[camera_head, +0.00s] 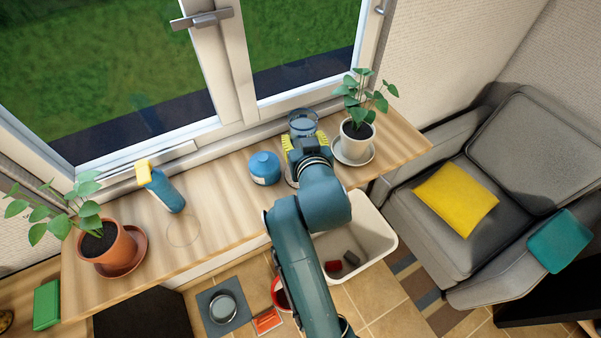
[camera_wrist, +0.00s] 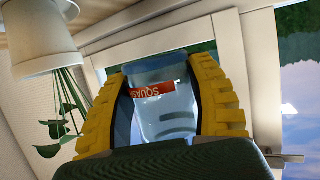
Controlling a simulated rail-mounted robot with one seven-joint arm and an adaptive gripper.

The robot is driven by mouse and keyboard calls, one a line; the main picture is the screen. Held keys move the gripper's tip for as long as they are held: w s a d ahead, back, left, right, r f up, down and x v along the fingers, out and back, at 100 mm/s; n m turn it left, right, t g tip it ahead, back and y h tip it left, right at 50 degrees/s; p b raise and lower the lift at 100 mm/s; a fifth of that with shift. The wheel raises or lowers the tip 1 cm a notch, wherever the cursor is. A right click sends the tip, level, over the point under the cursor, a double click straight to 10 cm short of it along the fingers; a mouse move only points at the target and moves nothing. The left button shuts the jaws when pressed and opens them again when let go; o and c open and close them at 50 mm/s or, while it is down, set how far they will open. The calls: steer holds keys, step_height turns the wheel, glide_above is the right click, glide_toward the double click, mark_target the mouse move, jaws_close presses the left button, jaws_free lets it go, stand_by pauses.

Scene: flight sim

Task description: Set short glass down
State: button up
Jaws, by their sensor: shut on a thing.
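The short glass (camera_head: 302,124) is clear and shows between my gripper's fingers at the back of the wooden sill, close to the window frame. In the wrist view the glass (camera_wrist: 165,105) fills the gap between the two yellow ribbed fingers. A red label with white letters shows at the glass; I cannot tell whether it is on it or behind it. My gripper (camera_head: 304,146) is shut on the glass; its fingers (camera_wrist: 165,100) press on both sides. I cannot tell whether the glass base touches the sill.
A white-potted plant (camera_head: 357,138) on a saucer stands close right of my gripper. A blue round container (camera_head: 264,168) stands close left. A white bin (camera_head: 376,240) is below. Bare sill lies between carton and container.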

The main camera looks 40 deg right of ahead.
step_height(320, 180, down, 10)
steer(key=shift+r+b, duration=0.1)
steer(key=shift+b, duration=0.8)
steer(key=o, duration=0.9)
steer(key=shift+f, duration=0.3)
steer(key=shift+o, duration=0.2)
